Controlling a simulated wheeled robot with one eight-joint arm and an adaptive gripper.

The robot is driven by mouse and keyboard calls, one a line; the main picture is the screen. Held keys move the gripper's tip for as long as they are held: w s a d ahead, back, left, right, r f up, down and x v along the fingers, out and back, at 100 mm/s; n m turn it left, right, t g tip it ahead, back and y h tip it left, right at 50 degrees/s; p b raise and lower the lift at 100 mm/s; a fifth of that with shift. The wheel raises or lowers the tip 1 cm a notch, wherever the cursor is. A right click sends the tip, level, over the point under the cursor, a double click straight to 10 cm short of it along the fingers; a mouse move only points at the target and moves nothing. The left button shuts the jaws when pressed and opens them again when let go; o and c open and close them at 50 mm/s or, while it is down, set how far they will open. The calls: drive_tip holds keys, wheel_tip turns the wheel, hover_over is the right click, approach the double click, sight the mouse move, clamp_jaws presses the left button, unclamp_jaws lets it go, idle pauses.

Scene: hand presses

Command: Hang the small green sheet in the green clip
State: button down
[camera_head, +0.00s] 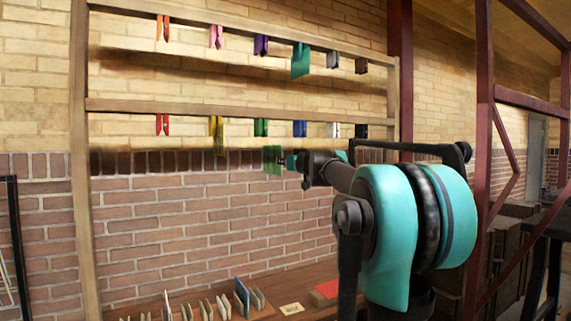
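The small green sheet (272,160) hangs upright at the tip of my gripper (288,161), which appears shut on its right edge. The green clip (261,127) is on the lower rail, between a yellow clip and a blue clip. The sheet appears a short way below the green clip and slightly right of it in the picture, with a gap between them. The depth between sheet and clip is hard to judge. Part of my gripper is hidden behind the wrist.
A wooden frame (80,200) carries clips on two rails. A teal sheet (300,62) is on the upper rail. The yellow clip (216,130) and blue clip (299,128) flank the green one. Below, a table (270,283) holds several standing sheets and a red box (325,291).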

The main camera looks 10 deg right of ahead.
sight(275, 152)
drive_tip(key=shift+r+x, duration=0.1)
drive_tip(key=shift+x, duration=1.45)
drive_tip(key=shift+r+x, duration=0.15)
drive_tip(key=shift+x, duration=1.35)
drive_tip(key=shift+r, duration=1.35)
drive_tip(key=shift+s+r, duration=0.1)
drive_tip(key=shift+r, duration=1.25)
drive_tip(key=shift+r, duration=0.3)
drive_tip(key=shift+r, duration=0.65)
drive_tip(key=c, duration=2.3)
unclamp_jaws()
drive_tip(key=o, duration=0.9)
